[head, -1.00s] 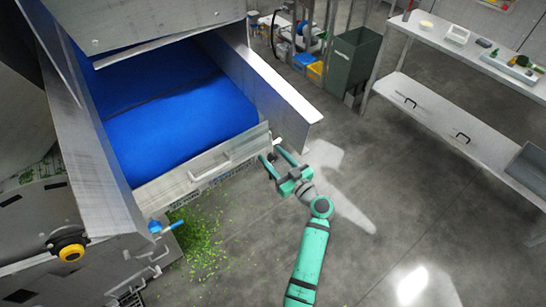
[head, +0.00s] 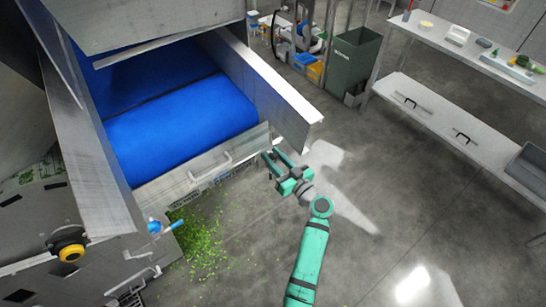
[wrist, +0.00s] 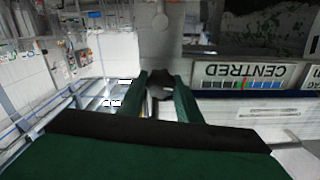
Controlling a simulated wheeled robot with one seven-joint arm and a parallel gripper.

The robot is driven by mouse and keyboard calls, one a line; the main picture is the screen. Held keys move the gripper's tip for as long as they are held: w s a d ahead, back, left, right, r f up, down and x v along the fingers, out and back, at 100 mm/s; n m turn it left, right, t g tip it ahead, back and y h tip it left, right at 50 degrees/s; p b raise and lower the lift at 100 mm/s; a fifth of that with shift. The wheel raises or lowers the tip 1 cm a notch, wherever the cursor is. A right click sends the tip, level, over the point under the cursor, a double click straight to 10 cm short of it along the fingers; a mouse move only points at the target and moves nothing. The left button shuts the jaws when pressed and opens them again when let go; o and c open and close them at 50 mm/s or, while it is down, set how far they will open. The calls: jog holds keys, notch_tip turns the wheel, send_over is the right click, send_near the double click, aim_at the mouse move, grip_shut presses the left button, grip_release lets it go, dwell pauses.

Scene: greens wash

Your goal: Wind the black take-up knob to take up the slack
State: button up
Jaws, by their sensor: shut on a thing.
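The black take-up knob (wrist: 160,83) shows in the wrist view as a dark round shape between my two green fingers. My gripper (wrist: 161,92) is shut on it. In the head view my gripper (head: 274,160) is at the right front corner of the conveyor, and the knob is largely hidden by the fingers. The blue belt (head: 180,120) lies inside the metal frame, with a dark line across it. In the wrist view a plate marked "CENTRED" (wrist: 250,72), upside down, with a small coloured scale, sits right of the fingers.
Green leaf scraps (head: 200,240) lie on the floor before the conveyor. A yellow and black button (head: 69,248) and a blue handle (head: 158,227) are at the left. The floor at right is clear.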

jog(key=m, duration=0.4)
jog(key=shift+d, duration=0.2)
jog(key=m, duration=0.3)
jog(key=shift+f, duration=0.1)
jog(key=m, duration=0.6)
jog(key=shift+w+m, duration=0.1)
jog(key=shift+m, duration=0.2)
jog(key=m, duration=0.6)
jog(key=shift+d+f, duration=0.1)
jog(key=shift+f, duration=0.1)
jog(key=m, duration=0.5)
jog(key=shift+f+m, duration=0.1)
jog(key=shift+m, duration=0.7)
jog(key=o, duration=1)
